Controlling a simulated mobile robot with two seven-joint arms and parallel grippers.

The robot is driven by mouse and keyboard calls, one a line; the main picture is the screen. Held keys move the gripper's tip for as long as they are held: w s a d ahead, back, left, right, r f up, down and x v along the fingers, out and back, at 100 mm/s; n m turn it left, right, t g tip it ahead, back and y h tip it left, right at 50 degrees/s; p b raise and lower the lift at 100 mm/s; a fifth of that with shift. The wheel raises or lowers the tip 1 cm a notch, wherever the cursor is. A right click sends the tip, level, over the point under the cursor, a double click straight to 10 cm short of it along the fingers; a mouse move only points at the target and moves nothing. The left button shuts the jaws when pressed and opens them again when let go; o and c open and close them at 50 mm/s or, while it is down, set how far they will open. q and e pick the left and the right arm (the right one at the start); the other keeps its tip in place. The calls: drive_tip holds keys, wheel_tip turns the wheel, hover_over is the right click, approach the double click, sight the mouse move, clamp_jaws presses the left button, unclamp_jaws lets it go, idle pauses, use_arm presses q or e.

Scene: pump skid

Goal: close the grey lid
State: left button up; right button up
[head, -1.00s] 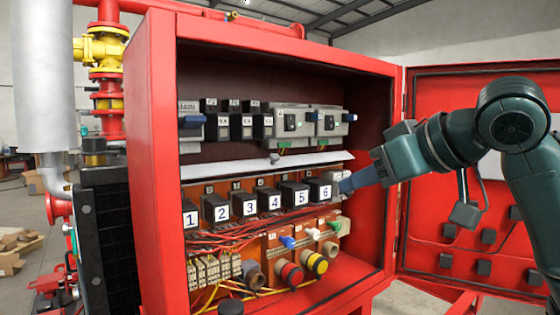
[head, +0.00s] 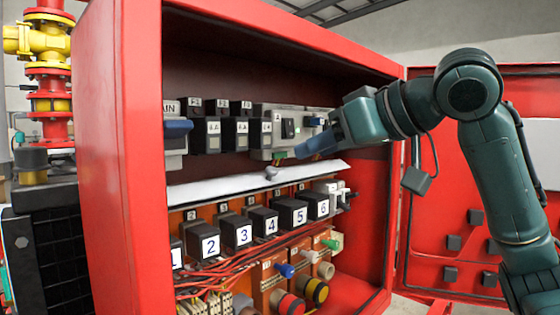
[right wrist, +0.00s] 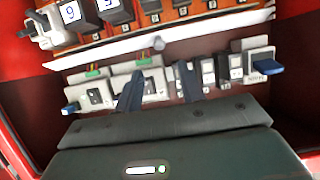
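The grey lid (head: 225,189) is a long, pale strip with a round knob (head: 271,173) near its middle. It juts out like a shelf between the upper device row and the numbered black blocks. In the right wrist view the lid (right wrist: 205,35) appears upside down, with its knob (right wrist: 158,43). My right gripper (head: 305,151) is just above the lid, right of the knob, before the upper devices. In the wrist view its two dark fingers (right wrist: 160,88) are apart with nothing held between them. My left gripper is not in view.
Numbered black blocks (head: 264,221) and red wires (head: 205,277) lie below the lid. Upper grey devices (head: 286,132) stand behind it. The red cabinet wall (head: 122,150) bounds the left, and the open red door (head: 440,225) is at the right.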

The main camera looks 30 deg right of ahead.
sight(272, 168)
drive_tip(key=p+x, duration=0.1)
drive_tip(key=x, duration=0.8)
clamp_jaws()
